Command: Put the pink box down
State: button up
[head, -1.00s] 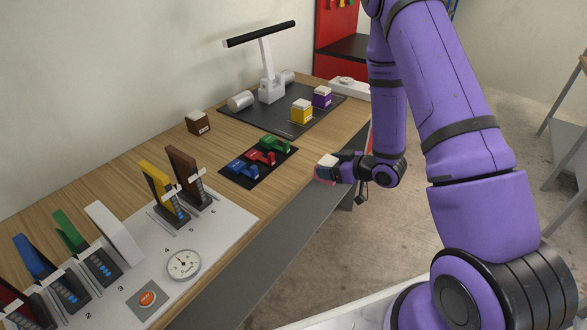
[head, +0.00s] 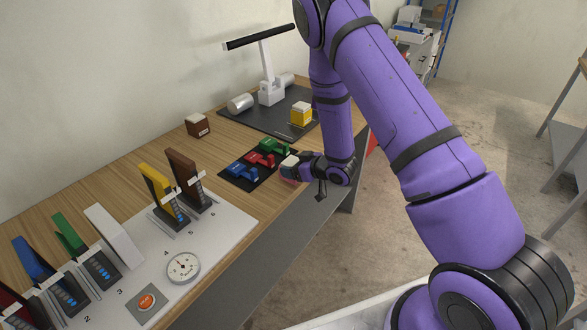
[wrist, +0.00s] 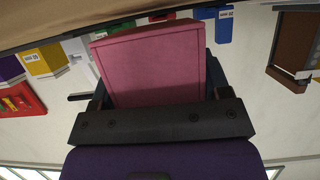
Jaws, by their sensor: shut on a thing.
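The pink box (wrist: 155,65) fills the middle of the wrist view, held between the fingers of my gripper (wrist: 160,100). In the head view, my gripper (head: 291,168) is at the bench's front edge, just right of the black mat with the red, green and blue pieces. Only a little of the pink box (head: 289,180) shows there, below a pale top. I cannot tell from the head view whether the box touches the bench.
The wooden bench (head: 120,165) has a clear strip left of the black mat (head: 240,181). A brown box (head: 198,125) stands near the wall. A yellow box (head: 301,114) stands on the dark mat (head: 245,120) at the back. A white board with slotted stands lies in front.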

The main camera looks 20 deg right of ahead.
jog(key=shift+f, duration=0.45)
jog(key=o, duration=1)
jog(key=shift+f, duration=0.15)
jog(key=shift+s+d+r, duration=0.1)
jog(key=shift+s+r, duration=0.1)
jog(key=shift+r, duration=0.05)
jog(key=v, duration=1.1)
jog(key=shift+s+d, duration=0.2)
